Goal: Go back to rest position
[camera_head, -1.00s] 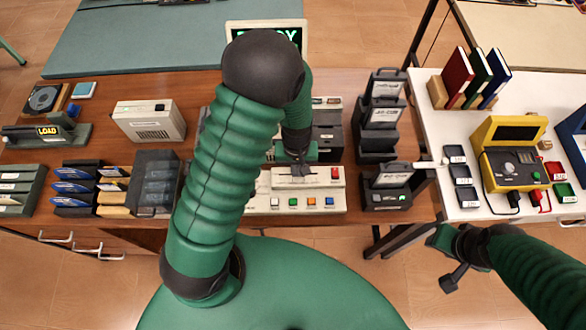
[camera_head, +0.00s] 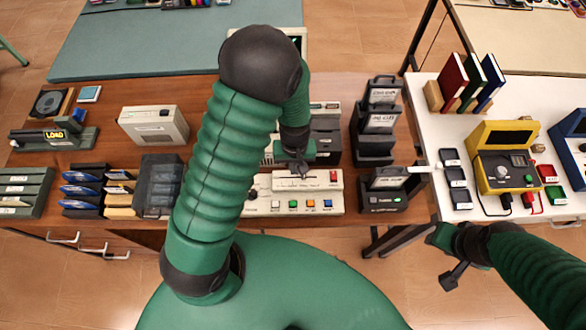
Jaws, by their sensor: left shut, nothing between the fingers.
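My left arm comes up from my green body and bends over the wooden desk (camera_head: 225,85). Its gripper (camera_head: 299,170) is shut and empty, just above the back part of a cream console (camera_head: 262,207) with several coloured buttons. The arm hides part of the desk behind it.
A cream box (camera_head: 153,125) and a black bin (camera_head: 157,187) stand left of my arm. Black stacked trays (camera_head: 376,148) stand right of my left gripper. The white table holds a yellow device (camera_head: 506,172) and upright books (camera_head: 470,80). Floor is clear in front.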

